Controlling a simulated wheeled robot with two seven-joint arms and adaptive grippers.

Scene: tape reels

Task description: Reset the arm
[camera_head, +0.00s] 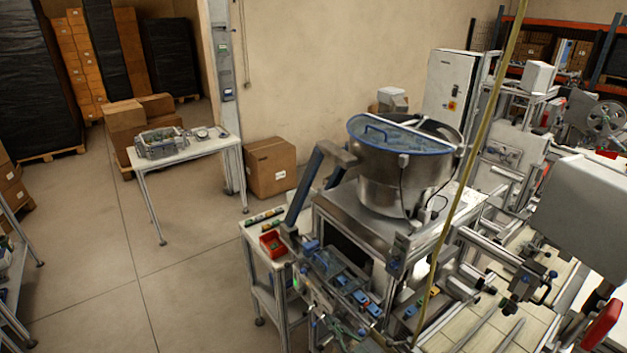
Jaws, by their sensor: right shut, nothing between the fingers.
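I cannot pick out either of my grippers in the head view. No arm of mine can be told apart from the machinery at the lower right. The machine with a round steel bowl (392,190) fills the middle right. The bowl has a blue rim and a clear lid with a blue handle.
A small red bin (272,244) stands on a white side table beside the machine. A white table (205,153) holds a grey crate (160,143). A cardboard box (271,167) sits by the wall. Metal frames crowd the right. The floor at left centre is clear.

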